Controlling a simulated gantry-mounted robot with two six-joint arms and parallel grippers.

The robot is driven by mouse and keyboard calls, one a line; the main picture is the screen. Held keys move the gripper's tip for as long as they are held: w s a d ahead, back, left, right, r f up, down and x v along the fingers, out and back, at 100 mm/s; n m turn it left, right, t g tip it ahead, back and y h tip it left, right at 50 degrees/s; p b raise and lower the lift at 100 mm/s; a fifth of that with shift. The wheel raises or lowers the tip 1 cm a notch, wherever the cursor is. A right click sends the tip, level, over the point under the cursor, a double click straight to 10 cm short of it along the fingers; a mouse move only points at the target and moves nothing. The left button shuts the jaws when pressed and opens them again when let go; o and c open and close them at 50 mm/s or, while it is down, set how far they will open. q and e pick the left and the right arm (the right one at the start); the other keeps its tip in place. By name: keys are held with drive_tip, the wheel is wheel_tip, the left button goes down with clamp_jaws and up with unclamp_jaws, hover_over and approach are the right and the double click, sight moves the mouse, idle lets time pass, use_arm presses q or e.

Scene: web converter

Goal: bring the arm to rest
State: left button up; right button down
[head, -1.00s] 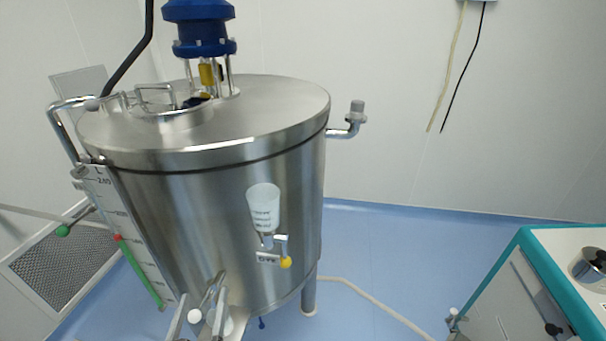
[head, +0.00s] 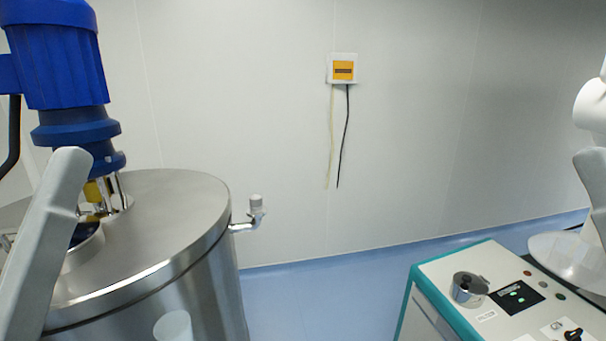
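A grey rounded arm link (head: 42,245), which appears to be mine, rises from the lower left edge in front of the tank. At the right edge are a white rounded part (head: 590,105) and a grey link (head: 592,185), cut off by the frame, which look like my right arm. No gripper fingers show for either arm, so what they hold is hidden.
A steel tank (head: 165,215) with a blue motor (head: 60,60) and a side pipe (head: 247,222) fills the left. A teal-edged console (head: 440,270) with a metal pot (head: 468,288) stands lower right. Blue floor (head: 320,300) between them is clear. A wall box (head: 342,70) has hanging cables.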

use_arm(q)
wheel_tip(320, 180, up, 29)
drive_tip(key=p, duration=2.6)
use_arm(e)
wheel_tip(320, 180, up, 29)
use_arm(q)
wheel_tip(320, 180, down, 37)
drive_tip(key=b, duration=3.7)
drive_tip(key=shift+f+b, duration=0.15)
drive_tip(key=shift+b, duration=0.15)
use_arm(e)
wheel_tip(320, 180, down, 37)
drive_tip(key=shift+f, duration=0.15)
